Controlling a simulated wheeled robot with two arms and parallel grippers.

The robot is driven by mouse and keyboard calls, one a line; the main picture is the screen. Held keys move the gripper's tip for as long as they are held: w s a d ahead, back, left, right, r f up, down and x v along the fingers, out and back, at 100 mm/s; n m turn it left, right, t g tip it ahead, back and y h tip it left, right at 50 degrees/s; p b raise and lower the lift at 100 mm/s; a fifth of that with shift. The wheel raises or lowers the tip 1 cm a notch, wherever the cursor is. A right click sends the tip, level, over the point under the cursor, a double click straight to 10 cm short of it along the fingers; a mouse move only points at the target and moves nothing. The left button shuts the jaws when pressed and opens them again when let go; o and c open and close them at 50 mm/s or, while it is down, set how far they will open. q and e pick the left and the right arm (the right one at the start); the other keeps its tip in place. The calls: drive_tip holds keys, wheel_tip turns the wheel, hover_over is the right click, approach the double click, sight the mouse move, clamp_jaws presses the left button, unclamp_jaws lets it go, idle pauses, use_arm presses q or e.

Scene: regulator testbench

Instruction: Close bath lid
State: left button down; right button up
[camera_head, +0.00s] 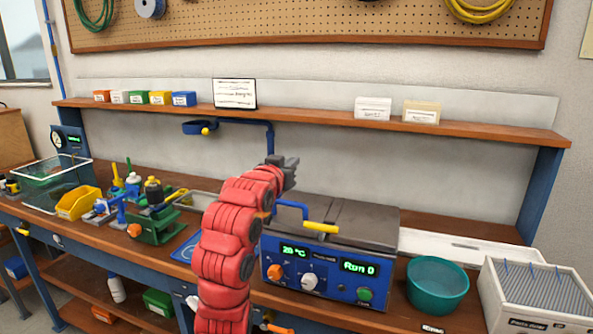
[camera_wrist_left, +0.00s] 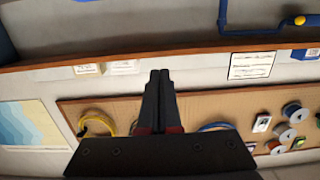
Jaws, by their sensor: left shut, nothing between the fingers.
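The bath (camera_head: 320,277) is a blue box on the bench with green displays, knobs and a green button. Its grey lid (camera_head: 345,218) lies flat over the top, as far as I can see; a small gap cannot be ruled out. A yellow handle (camera_head: 321,228) on a blue bracket is at the lid's front. My left gripper (camera_head: 290,160) is shut and empty, raised above the lid's back left corner and apart from it. Its closed fingers (camera_wrist_left: 158,90) also show in the left wrist view. My right gripper is not in view.
A teal bowl (camera_head: 437,284) and a white ribbed box (camera_head: 537,297) stand right of the bath.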

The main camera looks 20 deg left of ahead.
sight(283, 220)
use_arm(q)
drive_tip(key=s+f+t+b, duration=0.1)
drive_tip(key=f+b, duration=0.1)
drive_tip(key=s+f+t+b, duration=0.3)
drive_tip(key=f, duration=0.1)
drive_tip(key=shift+s+a+f+t+b, duration=0.1)
drive_tip(key=shift+s+f+t+b, duration=0.2)
drive_tip(key=shift+s+t+b, duration=0.1)
drive_tip(key=shift+s+f+t+b, duration=0.45)
drive_tip(key=shift+f+t+b, duration=0.35)
drive_tip(key=shift+b, duration=0.05)
drive_tip(key=shift+s, duration=0.15)
